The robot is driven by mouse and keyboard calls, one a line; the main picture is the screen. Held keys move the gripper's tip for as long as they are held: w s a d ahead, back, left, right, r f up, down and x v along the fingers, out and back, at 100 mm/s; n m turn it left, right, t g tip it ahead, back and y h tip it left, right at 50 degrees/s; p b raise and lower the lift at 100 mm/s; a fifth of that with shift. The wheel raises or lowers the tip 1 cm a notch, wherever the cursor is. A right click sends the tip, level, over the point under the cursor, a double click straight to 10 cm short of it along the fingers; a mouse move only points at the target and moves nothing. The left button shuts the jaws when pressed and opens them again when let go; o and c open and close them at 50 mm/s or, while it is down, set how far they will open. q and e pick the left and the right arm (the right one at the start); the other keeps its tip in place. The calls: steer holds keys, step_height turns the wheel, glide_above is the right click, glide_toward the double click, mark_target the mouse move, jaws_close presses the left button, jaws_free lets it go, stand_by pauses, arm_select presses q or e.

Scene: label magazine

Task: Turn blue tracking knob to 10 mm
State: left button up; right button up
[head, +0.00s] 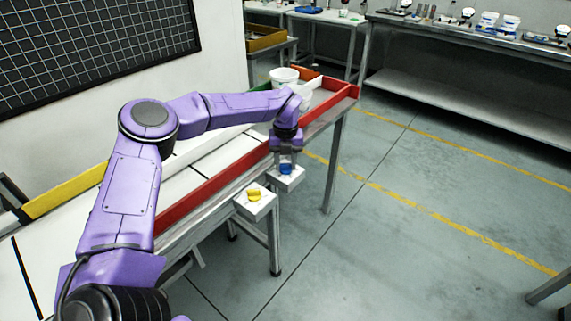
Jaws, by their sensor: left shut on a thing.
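The blue tracking knob (286,168) sits on top of a small white box at the front edge of the long table. My left gripper (286,160) reaches down onto the knob from above and is shut on it. The fingers cover part of the knob, and its scale and pointer cannot be read at this size. My right gripper is not in the head view.
A yellow knob (254,195) sits on a second white box (262,208) just left of the blue one. Red rails (215,184) edge the table. White buckets (284,77) stand at its far end. The floor to the right is clear.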

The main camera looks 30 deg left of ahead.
mark_target(286, 165)
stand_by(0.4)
arm_select(q)
steer(key=o, duration=1.1)
steer(key=shift+c, duration=0.2)
step_height(286, 165, up, 11)
steer(key=shift+f+b, duration=0.2)
steer(key=shift+b, duration=0.1)
steer(key=shift+r, duration=0.1)
